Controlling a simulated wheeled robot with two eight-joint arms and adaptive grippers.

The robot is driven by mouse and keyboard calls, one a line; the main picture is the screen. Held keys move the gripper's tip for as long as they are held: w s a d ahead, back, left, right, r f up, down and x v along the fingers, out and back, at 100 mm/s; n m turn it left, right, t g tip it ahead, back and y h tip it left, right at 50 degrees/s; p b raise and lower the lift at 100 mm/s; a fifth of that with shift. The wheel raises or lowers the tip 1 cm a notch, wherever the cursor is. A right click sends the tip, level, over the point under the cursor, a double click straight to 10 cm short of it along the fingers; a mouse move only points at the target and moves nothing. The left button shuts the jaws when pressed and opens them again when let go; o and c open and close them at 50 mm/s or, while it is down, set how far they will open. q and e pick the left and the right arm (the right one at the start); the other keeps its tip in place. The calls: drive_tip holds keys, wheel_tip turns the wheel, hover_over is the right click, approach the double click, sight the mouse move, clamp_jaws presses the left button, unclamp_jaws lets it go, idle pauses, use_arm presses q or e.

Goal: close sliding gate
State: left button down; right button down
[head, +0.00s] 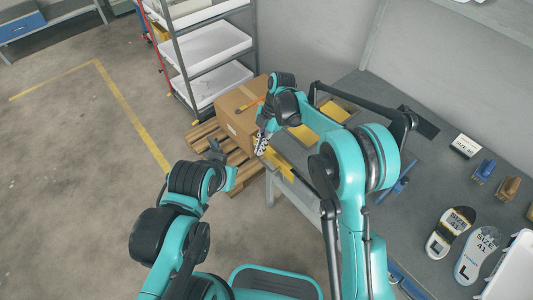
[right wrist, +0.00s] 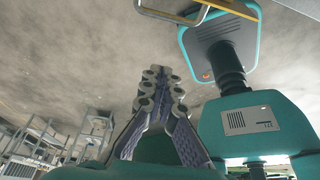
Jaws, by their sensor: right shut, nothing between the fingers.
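My right gripper (head: 262,143) is shut and empty in the head view, pointing down beside a yellow strip (head: 280,164) on the near edge of the grey bench. I cannot tell whether it touches the strip, or whether the strip is part of the sliding gate. The shut fingers also show in the right wrist view (right wrist: 160,78). My left gripper (head: 216,150) is small and dark, over the floor and pallet to the left; its jaws are unclear. More yellow panels (head: 303,134) lie behind my right arm, which hides part of the bench.
A cardboard box (head: 238,108) stands on a wooden pallet (head: 205,136) behind the grippers. A shelf rack (head: 213,45) stands at the back. The bench (head: 425,185) holds insoles (head: 480,250), blue and brown pieces and a size card (head: 466,146). Open floor (head: 70,170) lies left.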

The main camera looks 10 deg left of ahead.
sight(262, 162)
drive_tip(key=f+b, duration=0.2)
drive_tip(key=f, duration=0.3)
drive_tip(key=f+b, duration=0.2)
drive_tip(key=f, duration=0.2)
drive_tip(key=shift+w+d+f+b, duration=0.15)
drive_tip(key=shift+d+f+b, duration=0.05)
drive_tip(key=shift+f+b, duration=0.2)
drive_tip(key=shift+w, duration=0.1)
drive_tip(key=shift+w+d, duration=0.85)
drive_tip(key=shift+w, duration=0.25)
